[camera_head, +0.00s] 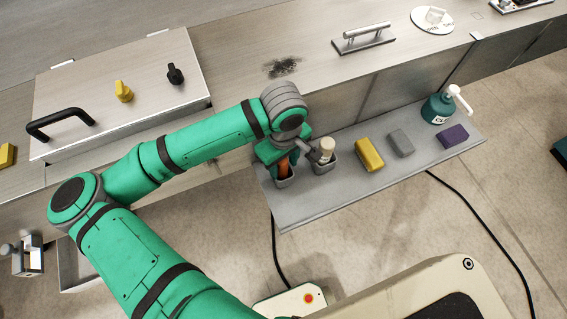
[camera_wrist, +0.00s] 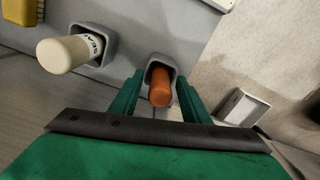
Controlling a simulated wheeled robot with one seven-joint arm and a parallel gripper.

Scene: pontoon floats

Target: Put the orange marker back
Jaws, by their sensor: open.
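The orange marker (camera_head: 283,167) stands in a small grey holder cup (camera_head: 284,182) at the left end of the grey shelf. In the wrist view the marker (camera_wrist: 160,88) sits inside its cup (camera_wrist: 163,63), between my fingers. My gripper (camera_wrist: 160,95) is open, with one green finger on each side of the marker and visible space between. In the head view my wrist partly hides the marker and cup. A cream-capped marker (camera_head: 326,149) stands in a second grey cup just to the right.
The grey shelf (camera_head: 320,198) also carries a yellow block (camera_head: 369,154), a grey block (camera_head: 401,142), a purple block (camera_head: 452,135) and a green pump bottle (camera_head: 437,108). A metal counter with a black-handled lid (camera_head: 120,85) lies behind. Black cables hang below the shelf.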

